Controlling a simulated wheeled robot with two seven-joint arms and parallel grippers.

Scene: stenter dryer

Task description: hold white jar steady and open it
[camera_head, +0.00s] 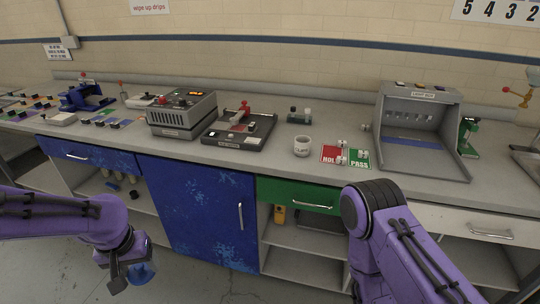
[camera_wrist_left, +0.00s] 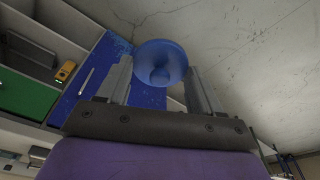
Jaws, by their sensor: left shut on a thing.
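My left gripper (camera_head: 128,274) hangs low over the floor in front of the bench, at the lower left of the head view. It is shut on a blue funnel-like piece (camera_head: 141,272). In the left wrist view this blue piece (camera_wrist_left: 160,60) sits between the two fingers, its round rim facing outward. A small white jar or cup (camera_head: 301,146) with dark lettering stands upright on the bench, left of the red HOLD card. I cannot tell whether it has a lid. No gripper is near it. My right arm shows at the lower right; its gripper is out of view.
A grey control box (camera_head: 182,115) and a black fixture (camera_head: 238,130) stand left of the jar. Red HOLD (camera_head: 333,155) and green PASS (camera_head: 359,158) cards lie to its right, before a grey hooded box (camera_head: 418,135).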

